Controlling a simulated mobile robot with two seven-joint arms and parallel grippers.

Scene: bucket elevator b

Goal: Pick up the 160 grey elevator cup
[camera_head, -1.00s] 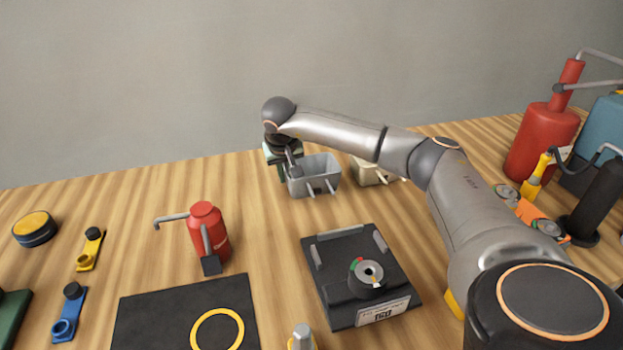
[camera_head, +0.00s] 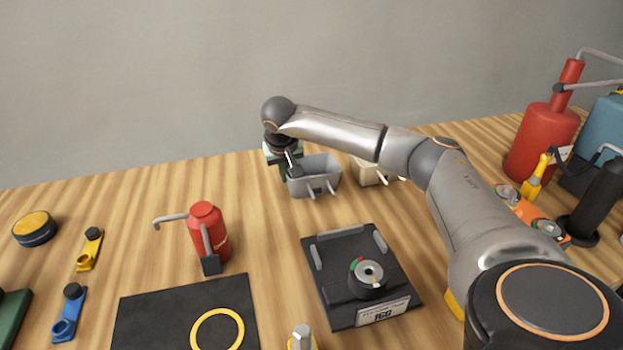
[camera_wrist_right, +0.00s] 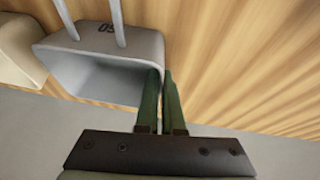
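The grey elevator cup (camera_head: 316,178) stands on the table toward the back in the head view, with two pins on its front. It also shows in the right wrist view (camera_wrist_right: 92,68), with partly readable upside-down digits on its face. My right gripper (camera_head: 286,172) is at the cup's left end. In the right wrist view its green fingers (camera_wrist_right: 161,92) are close together, one inside the cup and one outside, with the cup's side wall between them. The fingertips are partly hidden by the arm in the head view. My left gripper is not in view.
A beige cup (camera_head: 371,172) stands just right of the grey one. A black fixture marked 160 (camera_head: 335,250) and a red bottle-like tool (camera_head: 207,235) are nearer. A red cylinder (camera_head: 541,140) stands far right. The table left of the cup is clear.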

